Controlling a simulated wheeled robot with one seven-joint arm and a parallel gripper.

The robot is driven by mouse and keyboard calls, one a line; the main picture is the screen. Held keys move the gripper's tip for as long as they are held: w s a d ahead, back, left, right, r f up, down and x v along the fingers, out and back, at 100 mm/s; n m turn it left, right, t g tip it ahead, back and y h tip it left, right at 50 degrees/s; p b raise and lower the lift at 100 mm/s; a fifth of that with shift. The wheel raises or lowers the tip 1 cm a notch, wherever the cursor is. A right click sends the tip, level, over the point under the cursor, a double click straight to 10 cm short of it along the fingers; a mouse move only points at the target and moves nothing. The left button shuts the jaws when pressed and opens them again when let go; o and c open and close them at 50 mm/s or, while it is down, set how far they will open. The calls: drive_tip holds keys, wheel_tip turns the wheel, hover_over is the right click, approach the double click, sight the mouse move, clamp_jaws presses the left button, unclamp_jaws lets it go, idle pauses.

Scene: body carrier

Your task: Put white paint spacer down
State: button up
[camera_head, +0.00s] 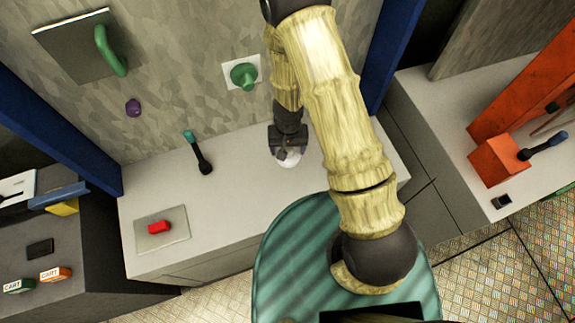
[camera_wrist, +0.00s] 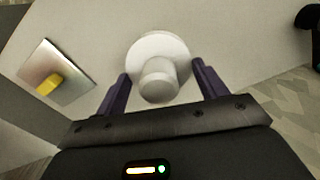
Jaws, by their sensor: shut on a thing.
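The white paint spacer (camera_wrist: 160,52) is a round white disc with a knob, between the two dark fingers of my gripper (camera_wrist: 161,88) in the wrist view. My gripper (camera_head: 288,146) is shut on it. In the head view the white spacer (camera_head: 290,160) shows just below the gripper, over the pale counter (camera_head: 255,205), partly hidden by the fingers. I cannot tell whether it touches the counter.
A teal-topped black tool (camera_head: 198,152) is left of my gripper. A green knob (camera_head: 244,76) is on the wall. The counter's middle is clear.

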sight(289, 158)
drive_tip(key=shift+s, duration=0.1)
drive_tip(key=shift+f, duration=0.1)
wheel_tip(289, 158, down, 5)
drive_tip(key=shift+f+b, duration=0.1)
drive_tip(key=shift+b, duration=0.9)
drive_tip(key=shift+d+f, duration=0.15)
drive_tip(key=shift+f, duration=0.1)
wheel_tip(289, 158, down, 4)
drive_tip(key=shift+f, duration=0.1)
drive_tip(key=shift+s, duration=0.15)
